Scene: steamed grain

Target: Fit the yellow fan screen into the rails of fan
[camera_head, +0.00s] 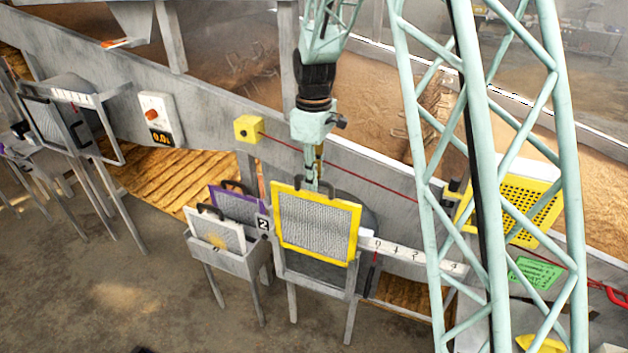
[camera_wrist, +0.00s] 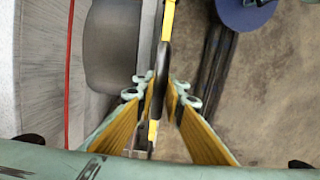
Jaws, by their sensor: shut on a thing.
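The yellow fan screen (camera_head: 316,222), a mesh panel in a yellow frame, hangs nearly upright in front of the fan (camera_head: 367,207). My gripper (camera_head: 312,184) is above its top edge, shut on its black handle. In the wrist view, the screen (camera_wrist: 167,22) shows edge-on and its black handle (camera_wrist: 161,75) is between the fingers of my gripper (camera_wrist: 164,90). The grey drum of the fan (camera_wrist: 112,45) is to the left, with a gap to the screen. The screen hides most of the fan and its rails; I cannot tell whether its lower edge touches them.
Left of the screen, a grey rack (camera_head: 228,262) holds a white-framed screen (camera_head: 216,233) and a purple-framed screen (camera_head: 238,207). A tag marked 2 (camera_head: 263,223) is beside the fan. A red line (camera_head: 375,186) runs along the grey wall. The floor in front is clear.

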